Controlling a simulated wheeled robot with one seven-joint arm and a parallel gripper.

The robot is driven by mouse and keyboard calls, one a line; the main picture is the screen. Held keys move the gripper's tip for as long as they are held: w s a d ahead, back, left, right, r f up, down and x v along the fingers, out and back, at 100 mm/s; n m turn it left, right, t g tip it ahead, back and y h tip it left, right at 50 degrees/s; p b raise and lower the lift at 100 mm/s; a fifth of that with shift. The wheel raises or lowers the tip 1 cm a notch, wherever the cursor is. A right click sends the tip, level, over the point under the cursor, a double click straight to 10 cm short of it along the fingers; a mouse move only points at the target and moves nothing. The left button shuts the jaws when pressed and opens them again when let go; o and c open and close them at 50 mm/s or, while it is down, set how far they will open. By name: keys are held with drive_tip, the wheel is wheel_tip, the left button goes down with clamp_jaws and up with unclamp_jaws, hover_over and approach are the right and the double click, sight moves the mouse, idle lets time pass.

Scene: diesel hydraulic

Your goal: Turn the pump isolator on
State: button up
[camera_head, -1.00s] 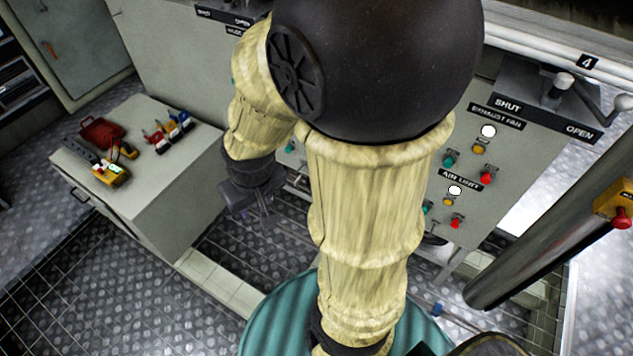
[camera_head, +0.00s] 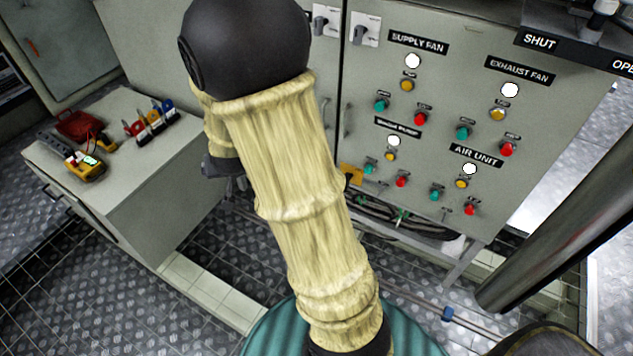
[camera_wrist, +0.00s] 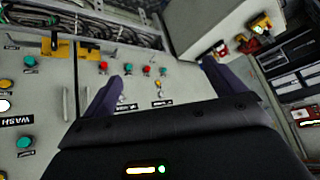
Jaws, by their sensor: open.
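In the wrist view my gripper (camera_wrist: 162,70) is open, its two dark fingers apart with nothing between them. It faces the grey control cabinet (camera_wrist: 70,72). Two yellow plates with dark handles, a left one (camera_wrist: 57,47) and a right one (camera_wrist: 88,50), sit near the cabinet's edge at the upper left. One yellow plate (camera_head: 351,174) shows in the head view, partly hidden by my arm. Two rotary switches (camera_head: 322,21) (camera_head: 366,31) are on the cabinet doors above. No isolator label is readable, so I cannot tell which is the pump isolator. My arm hides most of my gripper in the head view.
The cabinet carries several lamps and buttons around the Supply Fan label (camera_head: 418,42). A dark pole (camera_head: 560,215) stands right. Tiled floor is clear between bench and cabinet.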

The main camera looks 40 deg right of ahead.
drive_tip(key=w+d+f+m+t+h+b, duration=0.1)
drive_tip(key=w+d+f+m+h+b, duration=0.25)
drive_tip(key=f+b, duration=0.5)
drive_tip(key=w+d+f+m+t+h+b, duration=0.1)
drive_tip(key=w+d+f+h+b, duration=0.25)
drive_tip(key=d+f+b, duration=0.5)
drive_tip(key=d+f+m+g+h+b, duration=0.1)
drive_tip(key=d+f+m+h+b, duration=0.1)
drive_tip(key=f+b, duration=0.5)
drive_tip(key=d+f+m+g+h+b, duration=0.1)
drive_tip(key=d+f+h+b, duration=0.4)
drive_tip(key=f, duration=0.6)
drive_tip(key=m+h+b, duration=0.1)
drive_tip(key=b, duration=0.1)
drive_tip(key=shift+s+d+b, duration=0.15)
drive_tip(key=shift+d+b, duration=0.05)
drive_tip(key=shift+b, duration=0.1)
drive_tip(key=shift+f, duration=0.1)
drive_tip(key=b+x, duration=0.6)
drive_tip(key=x, duration=1.1)
drive_tip(key=shift+s+d, duration=0.1)
drive_tip(key=shift+d, duration=0.15)
drive_tip(key=c, duration=1)
